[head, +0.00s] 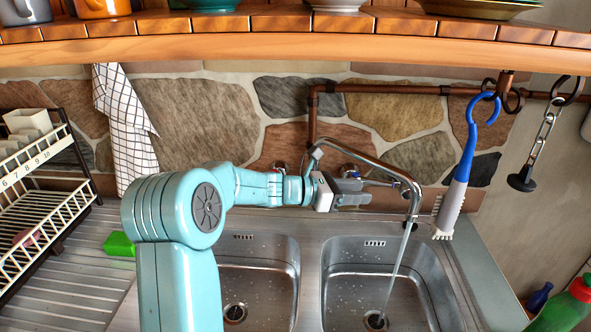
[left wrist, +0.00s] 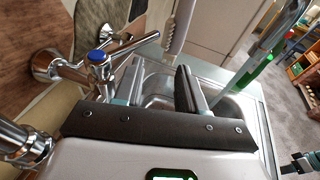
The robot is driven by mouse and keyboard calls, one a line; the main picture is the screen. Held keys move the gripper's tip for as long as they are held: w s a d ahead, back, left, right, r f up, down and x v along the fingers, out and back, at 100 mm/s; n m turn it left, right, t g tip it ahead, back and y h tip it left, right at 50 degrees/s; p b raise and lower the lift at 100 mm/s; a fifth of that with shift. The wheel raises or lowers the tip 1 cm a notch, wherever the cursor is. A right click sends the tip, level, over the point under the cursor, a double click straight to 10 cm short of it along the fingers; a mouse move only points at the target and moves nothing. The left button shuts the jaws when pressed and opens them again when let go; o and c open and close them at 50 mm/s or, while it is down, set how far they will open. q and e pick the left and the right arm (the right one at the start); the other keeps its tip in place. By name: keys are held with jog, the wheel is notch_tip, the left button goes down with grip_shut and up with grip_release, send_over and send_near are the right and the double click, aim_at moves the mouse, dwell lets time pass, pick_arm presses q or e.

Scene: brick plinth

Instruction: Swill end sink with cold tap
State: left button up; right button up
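The steel double sink has a left basin (head: 258,270) and a right basin (head: 345,270).
A blue-and-white brush (head: 455,185) and a plug on a chain (head: 523,178) hang at right. A green sponge (head: 119,244) lies on the drainer, beside a dish rack (head: 40,215). A green bottle (head: 565,312) stands lower right.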

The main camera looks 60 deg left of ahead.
pick_arm(q)
jog(key=r+b+v, duration=0.1)
jog(key=b+v, duration=0.2)
jog(key=v, duration=1.2)
jog(key=m+t+y+b, duration=0.2)
jog(key=m+y+b, duration=0.45)
jog(key=m, duration=0.55)
send_near(384, 184)
jog(key=shift+h, duration=0.35)
jog(key=w+p, duration=0.1)
jog(key=w, duration=0.2)
jog(key=w+p, duration=0.1)
jog(key=w, duration=0.3)
jog(key=w+f+p, duration=0.1)
jog(key=w, duration=0.3)
jog(key=shift+w+a, duration=0.15)
jog(key=shift+a, duration=0.15)
jog(key=shift+w+f, duration=0.2)
jog(key=shift+w, duration=0.3)
pick_arm(e)
jog(key=shift+s+d+f, duration=0.1)
jog(key=shift+s+f, duration=0.05)
jog(key=shift+f, duration=1.1)
jog(key=shift+s+d+f, duration=0.1)
jog(key=shift+f, duration=1.1)
